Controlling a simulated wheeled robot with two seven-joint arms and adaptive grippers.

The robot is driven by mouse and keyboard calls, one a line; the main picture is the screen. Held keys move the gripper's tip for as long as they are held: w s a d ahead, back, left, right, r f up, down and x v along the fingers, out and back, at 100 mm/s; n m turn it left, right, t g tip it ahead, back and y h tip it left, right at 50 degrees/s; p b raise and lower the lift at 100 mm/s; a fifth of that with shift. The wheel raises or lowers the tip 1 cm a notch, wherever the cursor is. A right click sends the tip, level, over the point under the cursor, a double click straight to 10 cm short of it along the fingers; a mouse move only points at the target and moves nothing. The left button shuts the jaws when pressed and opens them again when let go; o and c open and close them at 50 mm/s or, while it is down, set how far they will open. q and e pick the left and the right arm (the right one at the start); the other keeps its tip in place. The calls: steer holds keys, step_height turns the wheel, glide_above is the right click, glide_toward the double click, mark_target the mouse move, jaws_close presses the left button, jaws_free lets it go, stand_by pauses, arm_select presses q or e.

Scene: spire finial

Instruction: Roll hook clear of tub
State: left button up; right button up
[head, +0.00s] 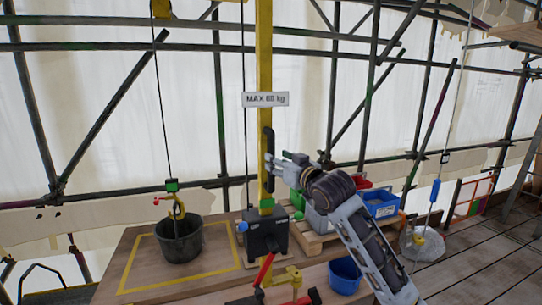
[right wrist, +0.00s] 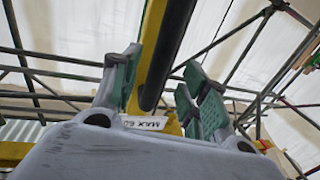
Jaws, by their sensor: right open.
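A dark tub (head: 181,243) stands on the wooden deck inside a yellow outlined square, at the left in the head view. The yellow hook (head: 179,209) hangs on a dark cable over the tub's rim, below a green block (head: 172,185); I cannot tell if it touches the tub's handle. My right gripper (head: 273,166) is open at a black upright handle (head: 267,142) on the yellow post (head: 264,60). In the right wrist view the dark handle (right wrist: 168,50) runs up between the green-padded fingers of the right gripper (right wrist: 163,88). My left gripper is not in view.
A dark winch box (head: 265,236) with a red lever (head: 264,269) stands at the post's foot. A blue bucket (head: 345,276) is right of it. A blue crate (head: 381,204) sits behind my right arm. A "MAX 60 kg" sign (head: 265,99) is on the post.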

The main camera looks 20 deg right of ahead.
steer(key=shift+p+x, duration=0.7)
steer(key=shift+x, duration=1.85)
jaws_close()
